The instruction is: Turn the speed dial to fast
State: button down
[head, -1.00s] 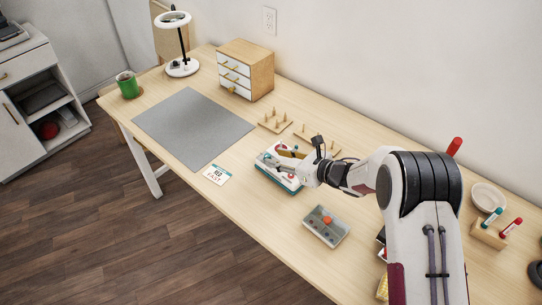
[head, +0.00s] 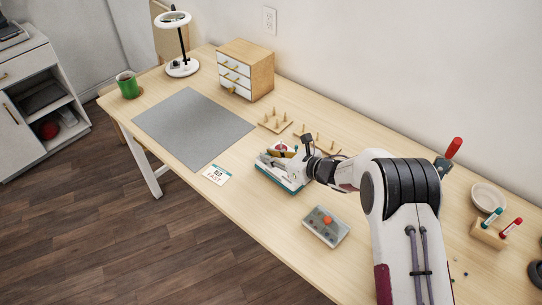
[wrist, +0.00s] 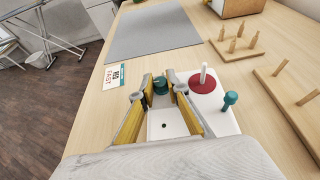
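A white unit with a teal base (head: 290,186) sits on the table near the middle. A small teal dial (wrist: 160,84) stands on its far part in the wrist view. A red disc (wrist: 202,83) with a white spindle and a teal peg (wrist: 229,101) stand to the right on the same unit. A card reading FAST (wrist: 115,76) lies beyond the unit; it also shows in the head view (head: 216,174). My gripper (wrist: 163,88) is open, with its yellow-padded fingers apart on either side of the dial. Whether either tip touches the dial is unclear.
A grey box with a red button (head: 326,225) lies in front of the unit. Wooden peg racks (head: 275,121) stand behind it. A grey mat (head: 194,128) lies to the left. A drawer box (head: 246,69), lamp (head: 183,67) and green mug (head: 129,85) stand farther back.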

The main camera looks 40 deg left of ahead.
jog(key=shift+s+a+r+m+t, duration=0.1)
jog(key=shift+s+a+m+t, duration=0.05)
jog(key=shift+m+t, duration=0.5)
jog(key=shift+s+m+t+h, duration=0.15)
jog(key=shift+m+t+h, duration=0.15)
jog(key=shift+m+t, duration=1.35)
jog(key=shift+t, duration=0.4)
jog(key=c, duration=2)
grip_release()
jog(key=shift+o, duration=0.2)
jog(key=shift+d, duration=0.2)
jog(key=v, duration=1.1)
jog(key=shift+d+r, duration=0.25)
jog(key=shift+r, duration=0.05)
jog(key=shift+s, duration=0.15)
